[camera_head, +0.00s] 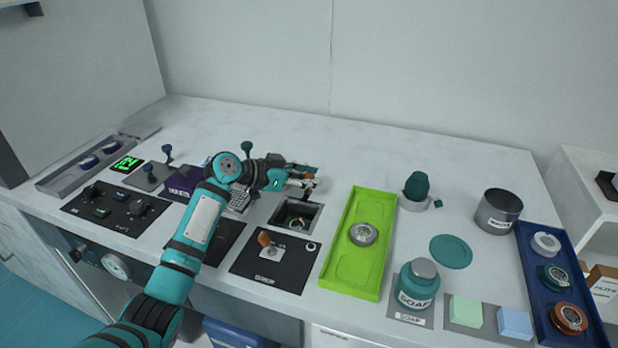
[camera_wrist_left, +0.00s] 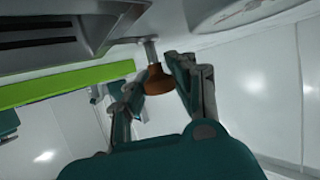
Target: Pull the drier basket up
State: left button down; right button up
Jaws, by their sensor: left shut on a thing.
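The drier looks like a dark grey square well (camera_head: 281,220) in the table, with a small round item (camera_head: 297,223) inside. My left gripper (camera_head: 306,182) is just behind the well's far edge. In the left wrist view, my left gripper (camera_wrist_left: 157,85) is shut on a brown knob (camera_wrist_left: 158,80) on a thin metal post (camera_wrist_left: 151,51). The knob appears to be the basket's handle. How the post joins the basket is hidden, so I cannot tell how high the basket stands. My right gripper is not in view.
A bright green tray (camera_head: 345,270) with a round metal piece stands right of the well. A black mat (camera_head: 292,275) with another brown-knobbed part lies in front. Soap jar (camera_head: 417,285), grey pot (camera_head: 498,212) and blue tray (camera_head: 541,283) are further right. The back of the table is clear.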

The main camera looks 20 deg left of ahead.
pick_arm(q)
notch_tip(320, 180, up, 7)
jog(key=shift+w+f+p, duration=0.1)
jog(key=shift+f+p, duration=0.1)
jog(key=shift+p, duration=0.9)
jog(key=shift+w, duration=0.15)
jog(key=c, duration=1.5)
grip_release()
jog(key=shift+a, duration=0.1)
jog(key=o, duration=0.5)
jog(key=shift+s+a+r, duration=0.15)
jog(key=shift+s+a, duration=0.05)
jog(key=shift+s, duration=0.2)
jog(key=shift+c, duration=0.2)
jog(key=shift+w+d+f, duration=0.15)
jog(key=shift+f, duration=0.1)
jog(key=v, duration=1.2)
